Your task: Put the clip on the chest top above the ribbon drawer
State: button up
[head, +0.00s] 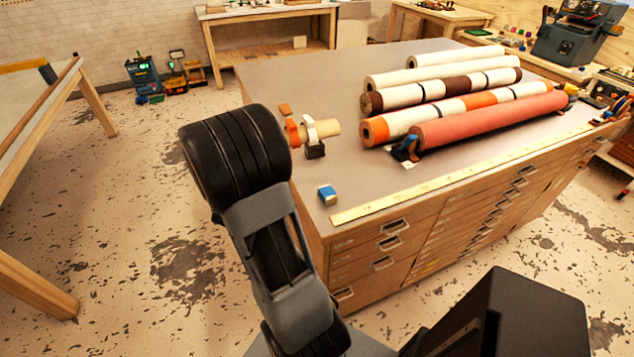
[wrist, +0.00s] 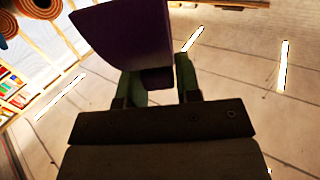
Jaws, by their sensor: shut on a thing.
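My gripper (wrist: 160,90) is shut on a purple piece (wrist: 122,38), which I take to be the clip; it sticks up between the two greenish fingers. Its full shape cannot be made out. In the head view my arm hides the gripper and the held piece. The chest top (head: 285,75) is a grey surface on a wooden chest of drawers. The drawers (head: 385,255) are on its near side, with metal handles and label strips. I cannot read which one is the ribbon drawer.
Several rolls (head: 490,120) lie across the chest top. A short beige roll (head: 328,127) with orange and grey parts sits near the left edge. A small blue block (head: 327,195) and a yellow ruler (head: 450,178) lie along the front edge. A workbench (head: 40,110) stands at left.

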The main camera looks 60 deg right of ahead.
jog(key=s+d+r+m+g+y, duration=0.1)
jog(key=s+d+r+m+g, duration=0.1)
jog(key=s+r+m+g, duration=0.45)
jog(key=s+d+r+m+g+y, duration=0.1)
jog(key=s+d+g, duration=0.25)
jog(key=s, duration=0.65)
jog(key=s+d+r+m+g, duration=0.2)
jog(key=s+r+m+g, duration=0.15)
jog(key=s+g, duration=0.4)
jog(key=shift+t+y, duration=0.5)
jog(key=shift+t, duration=0.05)
jog(key=shift+w+d+f+p, duration=0.3)
jog(key=shift+w+f+p, duration=0.15)
jog(key=shift+w+f, duration=1.65)
jog(key=shift+w+d+f+p, duration=0.3)
jog(key=shift+w+f+p, duration=0.15)
jog(key=shift+w+f, duration=1.6)
jog(key=shift+w+d+f+p, duration=0.3)
jog(key=shift+w+f+p, duration=0.15)
jog(key=shift+w+f, duration=1.6)
jog(key=shift+s+f, duration=0.35)
jog(key=shift+f, duration=0.05)
jog(key=shift+f, duration=0.15)
jog(key=o, duration=0.9)
